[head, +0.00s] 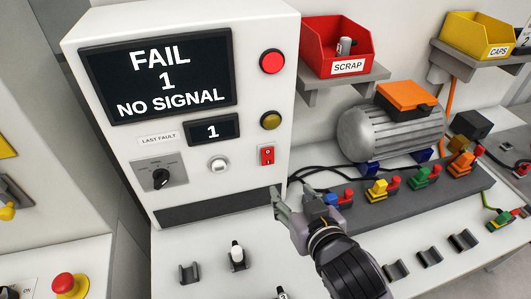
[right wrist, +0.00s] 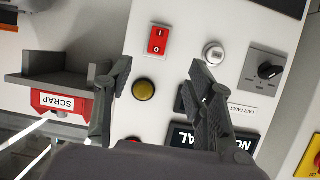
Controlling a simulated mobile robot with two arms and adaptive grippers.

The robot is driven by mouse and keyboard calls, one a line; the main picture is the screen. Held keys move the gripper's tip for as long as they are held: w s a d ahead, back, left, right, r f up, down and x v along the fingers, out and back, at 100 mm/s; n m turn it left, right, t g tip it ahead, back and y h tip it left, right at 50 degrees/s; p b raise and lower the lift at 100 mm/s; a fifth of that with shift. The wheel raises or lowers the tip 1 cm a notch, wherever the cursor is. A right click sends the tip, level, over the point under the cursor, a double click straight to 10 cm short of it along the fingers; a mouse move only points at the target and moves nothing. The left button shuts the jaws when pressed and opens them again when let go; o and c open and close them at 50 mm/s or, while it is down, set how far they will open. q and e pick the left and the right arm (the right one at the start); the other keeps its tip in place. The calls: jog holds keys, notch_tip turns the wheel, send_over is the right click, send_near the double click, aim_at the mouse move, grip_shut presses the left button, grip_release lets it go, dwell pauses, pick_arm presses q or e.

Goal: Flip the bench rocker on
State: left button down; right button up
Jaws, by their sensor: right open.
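A red rocker switch (head: 267,156) sits on the white test cabinet's front, at its lower right below an amber button. The rocker also shows in the right wrist view (right wrist: 158,40), upside down, with white marks; I cannot tell which side is pressed in. My right gripper (head: 291,190) is open and empty, just below and slightly right of the rocker in the head view. In the right wrist view its fingertips (right wrist: 161,68) are spread, with the rocker showing between and beyond them. No contact with the rocker shows. My left gripper is not in view.
The cabinet's screen (head: 165,80) reads "FAIL 1 NO SIGNAL". A red button (head: 272,62), an amber button (head: 270,120) and a black knob (head: 161,178) are nearby. A scrap-bin shelf (head: 345,80), a motor (head: 390,130) and a strip of coloured connectors (head: 400,202) lie to the right.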

jog(key=p, duration=0.1)
send_near(268, 162)
jog(key=p+x, duration=0.2)
jog(key=x, duration=0.4)
jog(key=shift+w+p, duration=0.2)
jog(key=shift+p, duration=0.2)
jog(key=shift+w+a+f, duration=0.1)
jog(key=shift+w+f, duration=0.2)
jog(key=shift+w, duration=0.15)
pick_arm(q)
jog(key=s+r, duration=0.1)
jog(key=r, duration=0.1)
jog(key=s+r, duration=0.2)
pick_arm(e)
jog(key=shift+c, duration=0.2)
